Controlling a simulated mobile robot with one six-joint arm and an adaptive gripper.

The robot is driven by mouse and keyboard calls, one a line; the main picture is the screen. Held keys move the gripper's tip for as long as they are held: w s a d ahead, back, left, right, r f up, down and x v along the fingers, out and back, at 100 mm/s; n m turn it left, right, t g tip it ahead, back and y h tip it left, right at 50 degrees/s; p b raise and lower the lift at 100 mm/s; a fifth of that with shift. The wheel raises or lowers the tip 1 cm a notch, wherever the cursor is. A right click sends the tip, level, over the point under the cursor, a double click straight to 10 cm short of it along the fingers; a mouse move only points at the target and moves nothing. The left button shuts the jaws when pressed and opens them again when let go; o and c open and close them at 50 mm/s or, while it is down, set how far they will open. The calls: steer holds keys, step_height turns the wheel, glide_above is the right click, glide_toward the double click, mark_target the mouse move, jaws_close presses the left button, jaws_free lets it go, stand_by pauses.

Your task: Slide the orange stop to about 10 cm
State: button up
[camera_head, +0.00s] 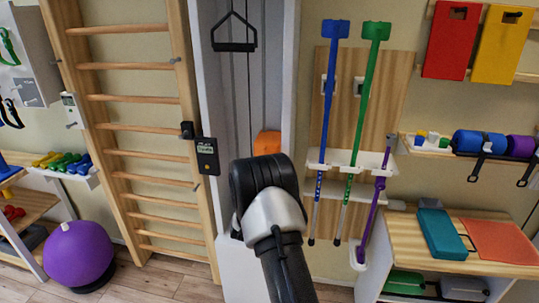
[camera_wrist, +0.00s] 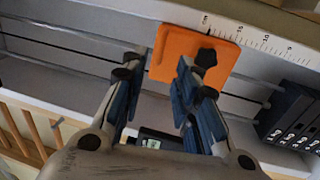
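The orange stop (camera_wrist: 172,54) is a flat plate with a black knob (camera_wrist: 207,57), set against a pale rail with a printed cm scale (camera_wrist: 268,40). Its right edge is near the low-number end of the scale; I cannot read its exact value. My gripper (camera_wrist: 160,72) is open, its blue-padded fingers apart with nothing visible between them. The right finger overlaps the stop's lower edge in the wrist view; I cannot tell whether they touch. In the head view, the stop (camera_head: 267,142) shows above my arm, which hides its lower part and my gripper's fingers.
Thin metal rods (camera_wrist: 75,48) run along the pale frame. Dark numbered blocks (camera_wrist: 292,118) stand at right in the wrist view. In the head view, wooden wall bars (camera_head: 140,127) stand left, and blue and green poles (camera_head: 327,90) hang right of the column.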

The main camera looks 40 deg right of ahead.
mark_target(270, 152)
steer(key=b+x, duration=0.1)
steer(key=x, duration=0.8)
steer(key=shift+w+d, duration=0.15)
jaws_close()
steer(key=shift+r, duration=0.1)
